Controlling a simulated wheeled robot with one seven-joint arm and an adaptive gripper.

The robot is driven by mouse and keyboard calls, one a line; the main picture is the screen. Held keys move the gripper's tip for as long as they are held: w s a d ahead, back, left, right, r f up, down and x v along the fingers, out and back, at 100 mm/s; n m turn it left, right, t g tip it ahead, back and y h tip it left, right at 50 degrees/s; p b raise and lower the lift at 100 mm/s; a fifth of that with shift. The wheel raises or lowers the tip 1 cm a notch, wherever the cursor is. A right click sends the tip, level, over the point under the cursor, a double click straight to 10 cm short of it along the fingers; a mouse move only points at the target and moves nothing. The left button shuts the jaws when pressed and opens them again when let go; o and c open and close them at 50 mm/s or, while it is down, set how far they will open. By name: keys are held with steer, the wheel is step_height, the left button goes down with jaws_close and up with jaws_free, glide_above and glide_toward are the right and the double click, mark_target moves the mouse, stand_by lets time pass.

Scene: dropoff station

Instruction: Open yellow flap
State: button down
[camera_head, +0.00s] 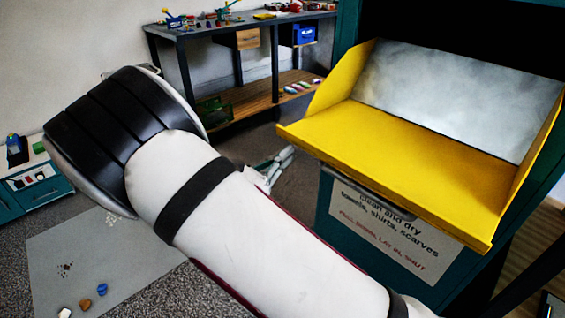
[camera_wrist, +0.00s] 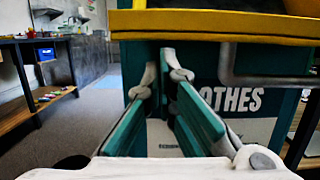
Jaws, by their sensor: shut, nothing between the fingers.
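The yellow flap (camera_head: 430,150) on the dark green station is open. It leans out as a tray with yellow side walls and a grey panel behind. Its yellow front edge crosses the top of the wrist view (camera_wrist: 215,24). A grey bar handle (camera_wrist: 268,80) hangs under that edge at the right, and partly shows in the head view (camera_head: 365,192). My gripper (camera_wrist: 161,72) is shut and empty, below the flap's edge and left of the handle's bar. In the head view, a small part of it (camera_head: 279,163) shows by the flap's left front corner; my arm hides the rest.
The station's front carries a clothes sign (camera_head: 385,235) below the flap. A dark workbench (camera_head: 240,28) with tools and a wooden lower shelf stands at the back. A teal cabinet (camera_head: 40,190) stands at far left. A grey mat (camera_head: 95,265) with small objects lies on the floor.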

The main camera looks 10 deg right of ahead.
steer(key=shift+r, duration=0.15)
steer(key=shift+g+y, duration=0.6)
steer(key=shift+y, duration=0.3)
step_height(320, 180, up, 6)
steer(key=p, duration=0.7)
steer(key=shift+a+p, duration=0.1)
steer(key=shift+p, duration=0.3)
glide_toward(283, 135)
steer(key=s+f, duration=0.2)
steer(key=shift+s+a+f+b, duration=0.2)
steer(key=shift+s+a+b, duration=0.15)
steer(key=shift+s+a, duration=0.05)
